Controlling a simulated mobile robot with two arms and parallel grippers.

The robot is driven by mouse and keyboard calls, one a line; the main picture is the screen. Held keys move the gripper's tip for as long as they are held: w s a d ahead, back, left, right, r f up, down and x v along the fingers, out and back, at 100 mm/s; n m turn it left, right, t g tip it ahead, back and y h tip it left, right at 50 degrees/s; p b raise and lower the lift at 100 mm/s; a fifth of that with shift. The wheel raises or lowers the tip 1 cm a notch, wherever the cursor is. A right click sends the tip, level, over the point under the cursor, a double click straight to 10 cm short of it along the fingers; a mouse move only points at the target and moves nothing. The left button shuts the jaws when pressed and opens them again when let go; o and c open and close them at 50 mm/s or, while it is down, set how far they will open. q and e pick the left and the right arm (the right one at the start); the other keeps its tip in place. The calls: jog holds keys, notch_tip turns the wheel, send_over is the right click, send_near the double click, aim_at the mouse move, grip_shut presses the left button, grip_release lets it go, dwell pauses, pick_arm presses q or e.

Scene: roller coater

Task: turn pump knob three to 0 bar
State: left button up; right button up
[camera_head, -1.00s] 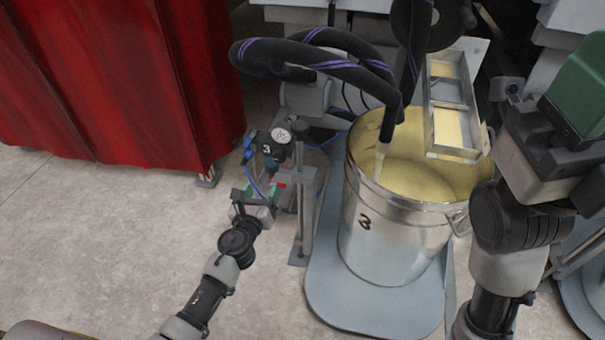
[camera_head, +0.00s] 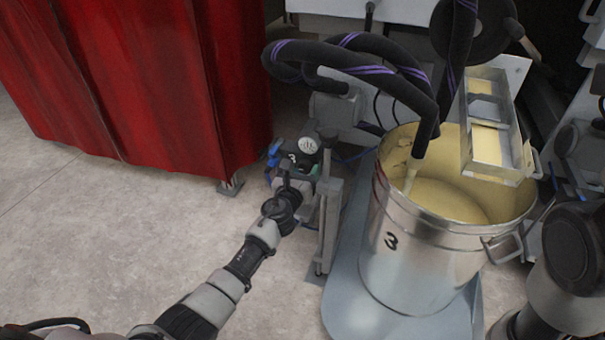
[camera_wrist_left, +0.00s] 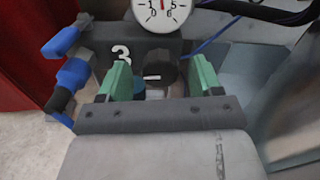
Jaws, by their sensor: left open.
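Pump unit three (camera_head: 299,158) stands left of the bucket in the head view, marked "3". Its round white gauge (camera_head: 308,146) is on top; in the left wrist view the gauge (camera_wrist_left: 163,10) is cut off by the top edge. The black knob (camera_wrist_left: 156,67) with a white mark sits below the gauge, right of the "3". My left gripper (camera_wrist_left: 160,78) is open, its green fingers on either side of the knob, apart from it as far as I see. In the head view the left gripper (camera_head: 290,182) is in front of the unit, partly hiding it. My right gripper is out of view.
A large metal bucket (camera_head: 415,245) of pale yellow liquid stands right of the unit, with black hoses (camera_head: 340,60) above. A red curtain (camera_head: 140,80) hangs at left. Blue valve handles (camera_wrist_left: 70,75) lie left of the knob. The floor (camera_head: 110,240) at front left is clear.

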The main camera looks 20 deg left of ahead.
pick_arm(q)
jog(key=c, duration=0.9)
